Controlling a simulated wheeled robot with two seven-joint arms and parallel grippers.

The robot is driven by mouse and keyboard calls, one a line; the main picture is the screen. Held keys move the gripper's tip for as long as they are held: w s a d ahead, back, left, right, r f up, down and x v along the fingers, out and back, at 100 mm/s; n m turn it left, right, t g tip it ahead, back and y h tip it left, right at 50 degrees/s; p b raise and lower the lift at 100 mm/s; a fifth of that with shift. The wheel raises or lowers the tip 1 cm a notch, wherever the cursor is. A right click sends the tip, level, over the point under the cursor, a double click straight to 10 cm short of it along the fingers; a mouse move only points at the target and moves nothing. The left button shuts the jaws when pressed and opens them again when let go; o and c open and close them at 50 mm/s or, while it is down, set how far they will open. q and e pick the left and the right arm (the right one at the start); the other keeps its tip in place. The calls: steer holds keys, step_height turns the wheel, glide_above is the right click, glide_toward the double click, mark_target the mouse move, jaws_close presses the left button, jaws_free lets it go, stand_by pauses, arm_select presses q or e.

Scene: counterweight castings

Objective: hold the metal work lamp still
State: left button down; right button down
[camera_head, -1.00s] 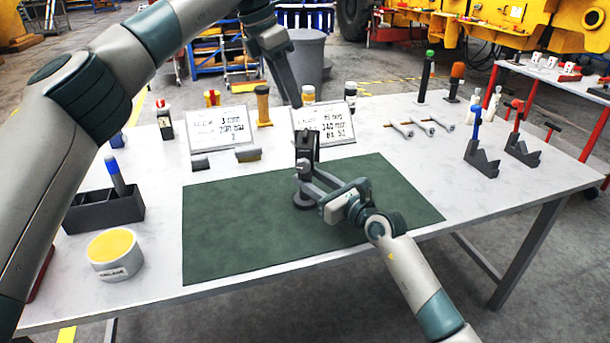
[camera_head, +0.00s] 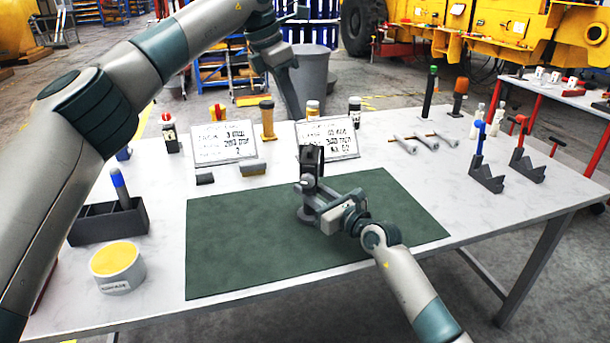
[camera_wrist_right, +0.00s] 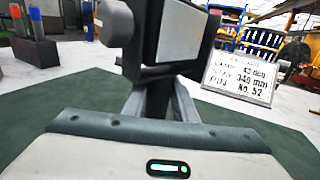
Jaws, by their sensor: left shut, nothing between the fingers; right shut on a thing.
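The metal work lamp (camera_head: 311,158) stands upright on the green mat (camera_head: 240,250), with a dark head and a round grey base. My right gripper (camera_head: 311,192) is shut on the lamp, low between head and base; its fingers hide part of the stem. In the right wrist view the lamp (camera_wrist_right: 172,42) rises close in front, and the right fingers (camera_wrist_right: 160,103) meet at it. My left gripper (camera_head: 291,100) is shut and empty, pointing down beyond the table's far side, well away from the lamp.
Two sign boards (camera_head: 224,142) stand behind the mat. A dark caddy (camera_head: 108,221) and a yellow-topped tin (camera_head: 117,267) are at left. Dark V-shaped stands (camera_head: 487,176) and several small rods (camera_head: 403,145) are at right. The mat is otherwise clear.

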arm_select(q)
steer(key=s+a+m+t+h, duration=0.1)
steer(key=a+m, duration=0.3)
steer(key=m, duration=0.8)
steer(key=s+a+f+m+t+h, duration=0.1)
steer(key=a+m, duration=0.3)
steer(key=m, duration=0.9)
steer(key=shift+a+h, duration=0.3)
steer(key=shift+f, duration=0.1)
glide_toward(305, 153)
step_height(305, 153, down, 4)
steer(key=w+a, duration=0.1)
steer(key=w, duration=0.1)
steer(key=shift+s+d+f, duration=0.1)
steer(key=shift+d, duration=0.85)
steer(key=shift+d+f, duration=0.15)
steer(key=shift+d, duration=0.85)
